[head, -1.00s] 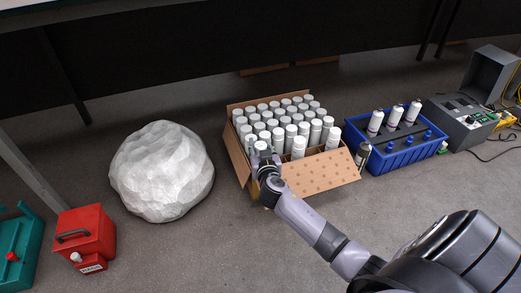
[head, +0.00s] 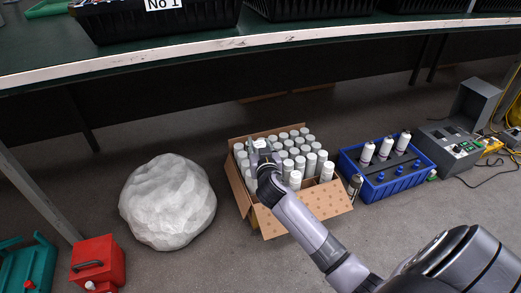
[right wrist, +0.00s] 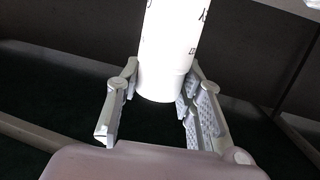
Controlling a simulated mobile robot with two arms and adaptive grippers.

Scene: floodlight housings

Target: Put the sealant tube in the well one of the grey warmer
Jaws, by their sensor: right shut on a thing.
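My right gripper (head: 262,152) is above the front left part of an open cardboard box of white tubes. It is shut on a white sealant tube (right wrist: 168,50), which stands up between the fingers in the right wrist view, with part of its dark print showing. In the head view the held tube is hard to tell from the tubes behind it. The grey warmer (head: 437,136) is on the floor at the far right, beside a raised grey lid or panel. Its wells are too small to tell apart. My left gripper is not in view.
The cardboard box (head: 300,212) has its flaps folded out. A blue crate (head: 378,192) with white and blue bottles stands between it and the warmer, with a dark can (head: 355,186) nearby. A white wrapped lump (head: 168,202) lies left. A bench (head: 300,38) overhangs behind.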

